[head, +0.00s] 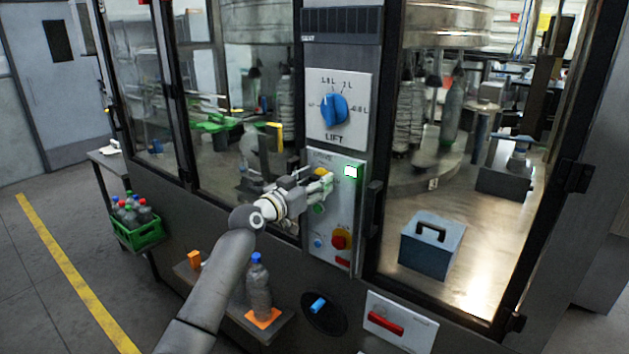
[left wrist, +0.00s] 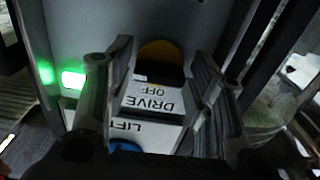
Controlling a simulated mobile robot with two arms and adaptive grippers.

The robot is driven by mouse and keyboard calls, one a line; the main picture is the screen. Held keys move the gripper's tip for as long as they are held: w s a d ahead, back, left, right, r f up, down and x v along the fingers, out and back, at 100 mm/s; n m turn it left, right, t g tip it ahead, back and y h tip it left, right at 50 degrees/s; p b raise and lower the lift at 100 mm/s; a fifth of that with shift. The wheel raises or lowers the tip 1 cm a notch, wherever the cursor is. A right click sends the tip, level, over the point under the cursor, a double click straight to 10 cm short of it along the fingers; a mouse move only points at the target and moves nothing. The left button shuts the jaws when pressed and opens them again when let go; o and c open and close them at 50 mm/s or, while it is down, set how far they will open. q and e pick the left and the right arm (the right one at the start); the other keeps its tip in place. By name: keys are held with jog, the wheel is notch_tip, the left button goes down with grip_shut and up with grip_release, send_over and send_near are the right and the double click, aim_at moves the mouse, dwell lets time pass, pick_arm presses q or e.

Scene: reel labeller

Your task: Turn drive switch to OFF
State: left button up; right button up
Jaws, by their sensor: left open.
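The drive panel (head: 352,200) is a pale plate on the machine front, marked DRIVE at its top. My left gripper (head: 323,183) is in front of its upper left part and hides most of the switch there. In the left wrist view the drive switch (left wrist: 161,58) shows as a yellow disc with a dark part, beside the upside-down words OFF and DRIVE. My left gripper (left wrist: 162,65) is open there, one finger on each side of the switch in the picture. I cannot tell whether they touch it, nor its exact setting. My right gripper is not in view.
A lit green lamp (head: 351,171) sits right of the gripper. A bottle (head: 258,289) stands on a low shelf under my left arm. Glass doors flank the panel.

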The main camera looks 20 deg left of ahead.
pick_arm(q)
jog(key=c, duration=0.5)
jog(key=shift+c, duration=1.2)
